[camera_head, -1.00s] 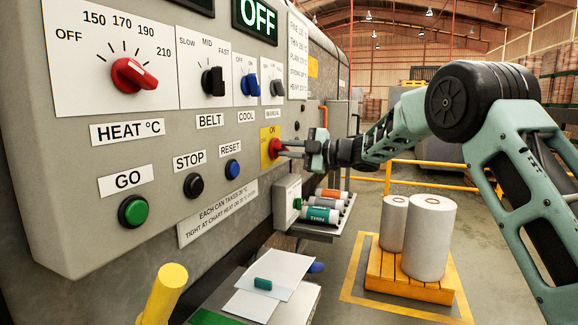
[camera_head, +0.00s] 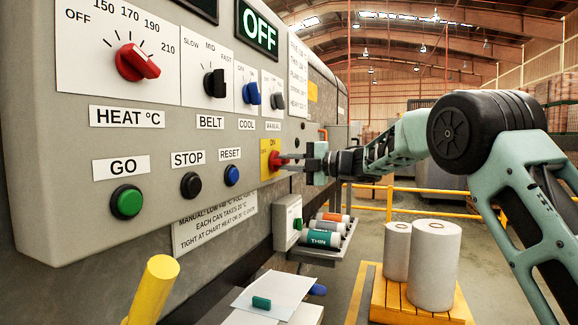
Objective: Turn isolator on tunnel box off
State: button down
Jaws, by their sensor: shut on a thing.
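The isolator is a red rotary handle (camera_head: 275,160) on a yellow plate (camera_head: 265,172) at the right end of the grey tunnel box's control panel (camera_head: 60,190). The plate shows ON at its top right and OFF at its left. My gripper (camera_head: 288,161) reaches in from the right and is shut on the red handle. The fingers partly hide the handle, so its exact angle is hard to tell. The display (camera_head: 257,28) above reads OFF.
Heat (camera_head: 137,63), belt (camera_head: 214,83) and cool knobs sit left of the isolator, with green, black and blue buttons below. Cans (camera_head: 323,236) lie on a shelf beneath my gripper. A yellow post (camera_head: 152,290) stands in front; a pallet with white rolls (camera_head: 434,265) is at the right.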

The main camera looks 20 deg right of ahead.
jog(key=shift+f, duration=0.1)
jog(key=c, duration=1.4)
grip_release()
jog(key=shift+o, duration=0.2)
jog(key=shift+d, duration=0.1)
jog(key=b+v, duration=0.1)
jog(key=v, duration=1.6)
jog(key=shift+s, duration=0.15)
